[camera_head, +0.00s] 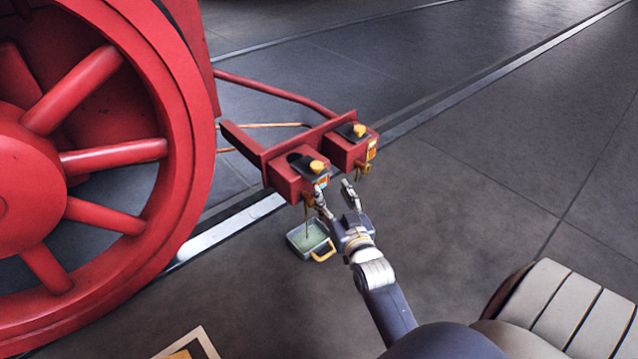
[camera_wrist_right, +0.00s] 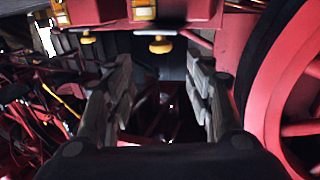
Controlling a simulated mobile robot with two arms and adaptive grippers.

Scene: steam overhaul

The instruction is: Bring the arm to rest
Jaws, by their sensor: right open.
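My right arm (camera_head: 388,305) reaches from the bottom of the head view up to the red bracket of the locomotive. My right gripper (camera_head: 333,191) is open, its two fingers spread just in front of the bracket. It also shows in the right wrist view (camera_wrist_right: 160,95), with nothing between the fingers. Two red boxes with yellow caps, a left box (camera_head: 293,181) and a right box (camera_head: 348,151), sit on the bracket beyond the fingers. My left gripper is not in view.
A spoked red wheel (camera_head: 187,120) fills the left side. A small green tray (camera_head: 299,238) with a yellow handle lies on the floor below the bracket. A framed yellow sign (camera_head: 205,343) is at the bottom. The floor (camera_head: 490,190) to the right is clear.

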